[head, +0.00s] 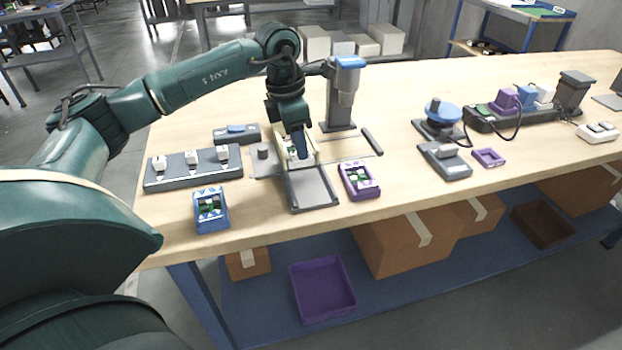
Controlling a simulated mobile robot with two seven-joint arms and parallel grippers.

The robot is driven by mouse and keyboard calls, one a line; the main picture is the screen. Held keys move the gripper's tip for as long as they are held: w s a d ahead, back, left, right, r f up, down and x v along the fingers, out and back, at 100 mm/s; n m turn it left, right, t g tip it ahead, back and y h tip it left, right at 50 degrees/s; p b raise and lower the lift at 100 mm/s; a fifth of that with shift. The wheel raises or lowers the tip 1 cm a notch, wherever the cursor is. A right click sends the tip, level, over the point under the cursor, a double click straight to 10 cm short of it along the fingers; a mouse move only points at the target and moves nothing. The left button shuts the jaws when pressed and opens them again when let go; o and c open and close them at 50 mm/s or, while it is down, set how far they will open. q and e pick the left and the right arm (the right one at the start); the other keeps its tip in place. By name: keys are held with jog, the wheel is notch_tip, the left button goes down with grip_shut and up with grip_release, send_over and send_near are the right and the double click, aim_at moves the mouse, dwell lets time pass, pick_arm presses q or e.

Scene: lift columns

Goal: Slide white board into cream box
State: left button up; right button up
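A cream box (312,157) sits at the back end of a grey fixture (313,190) on the table. My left gripper (301,152) points down right over this box and hides much of it. Its blue-grey fingertips reach into or just in front of the box, and the gap between them does not show clearly. Something white with green shows beside the fingers at the box. I cannot tell whether it is the white board or whether the gripper holds it. My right gripper is out of view.
A blue box (211,211) and a purple box (358,182), both with green boards, flank the fixture. A grey panel (193,168) with white blocks lies left. A grey column (341,100) stands behind. Several devices, including a blue disc (442,112), stand right.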

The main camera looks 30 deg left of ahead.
pick_arm(q)
jog(key=shift+r+p, duration=1.55)
jog(key=shift+r, duration=0.75)
jog(key=shift+f, duration=0.1)
jog(key=shift+s, duration=0.1)
